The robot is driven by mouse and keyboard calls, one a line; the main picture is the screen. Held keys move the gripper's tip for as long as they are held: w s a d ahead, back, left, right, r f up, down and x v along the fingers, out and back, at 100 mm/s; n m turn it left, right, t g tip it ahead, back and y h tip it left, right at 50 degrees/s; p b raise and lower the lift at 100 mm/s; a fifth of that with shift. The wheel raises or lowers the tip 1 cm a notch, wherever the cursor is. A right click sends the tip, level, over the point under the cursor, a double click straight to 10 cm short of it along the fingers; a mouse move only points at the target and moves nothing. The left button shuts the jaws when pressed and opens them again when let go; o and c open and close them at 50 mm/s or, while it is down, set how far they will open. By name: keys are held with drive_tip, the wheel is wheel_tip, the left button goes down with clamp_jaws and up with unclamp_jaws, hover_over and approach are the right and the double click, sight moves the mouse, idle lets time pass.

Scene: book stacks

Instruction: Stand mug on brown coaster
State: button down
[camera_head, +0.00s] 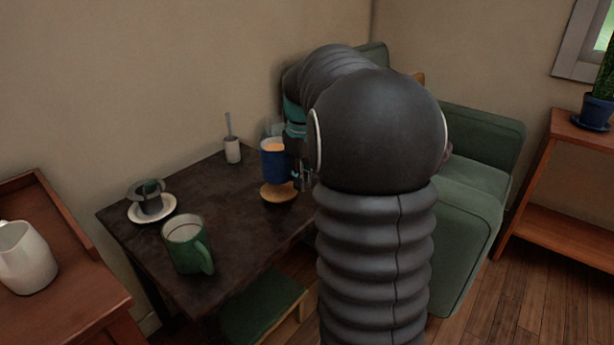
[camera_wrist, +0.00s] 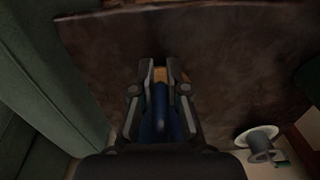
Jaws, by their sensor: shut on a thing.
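A blue mug (camera_head: 273,163) with a tan inside is at the far right part of the dark table in the head view. My gripper (camera_head: 304,178) is at its right side and shut on it, partly hidden behind my arm. In the wrist view the blue mug (camera_wrist: 160,108) shows between the fingers of my gripper (camera_wrist: 160,82). The brown coaster (camera_head: 279,193) is directly below the mug in the head view. The mug looks upright. I cannot tell whether its base touches the coaster or is slightly above it.
On the dark table (camera_head: 230,210) stand a green mug (camera_head: 187,247), a grey cup on a white saucer (camera_head: 155,216), and a white holder (camera_head: 232,150) with a stick. A green sofa (camera_head: 475,190) is at right. The table's middle is bare.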

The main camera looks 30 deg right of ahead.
drive_tip(key=shift+f, duration=1.75)
drive_tip(key=c, duration=1.2)
unclamp_jaws()
drive_tip(key=shift+f+b, duration=0.15)
drive_tip(key=shift+b, duration=0.15)
wheel_tip(320, 180, up, 12)
drive_tip(key=shift+d+f+p, duration=0.1)
drive_tip(key=shift+f+p, duration=0.1)
drive_tip(key=shift+p, duration=0.75)
drive_tip(key=shift+s+r, duration=0.1)
drive_tip(key=shift+r, duration=0.25)
